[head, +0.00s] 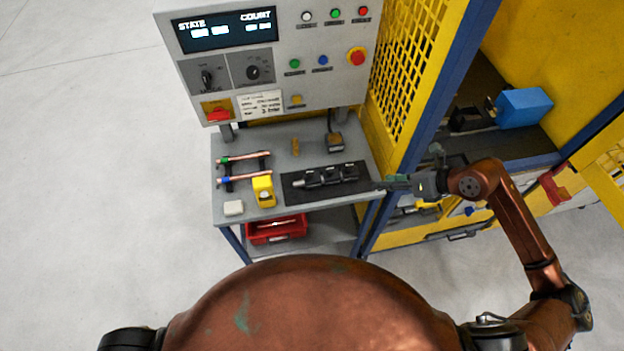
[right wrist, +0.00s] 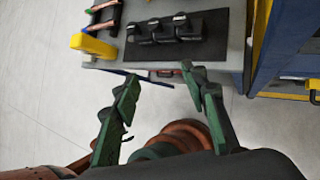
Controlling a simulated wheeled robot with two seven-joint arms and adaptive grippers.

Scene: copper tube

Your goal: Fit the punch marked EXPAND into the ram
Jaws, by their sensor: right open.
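Several dark blocks with small white marks, seemingly the punches or their holders (head: 331,175), sit in a row on a black mat (head: 298,194) on the grey bench. The marks are too small to read, so I cannot tell which is EXPAND. The row also shows at the top of the right wrist view (right wrist: 162,30). My right gripper (head: 384,184) is at the bench's right edge, right of the row. In the right wrist view its fingers (right wrist: 158,80) are spread with nothing between them. My left gripper is out of view. I cannot make out the ram.
A control panel (head: 285,90) stands behind the bench. Copper tubes (head: 245,180) lie on a rack at left, beside a yellow block (head: 263,191). A red bin (head: 277,229) is below. The yellow machine with a blue post (head: 425,120) borders the right; a blue block (head: 524,108) is inside.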

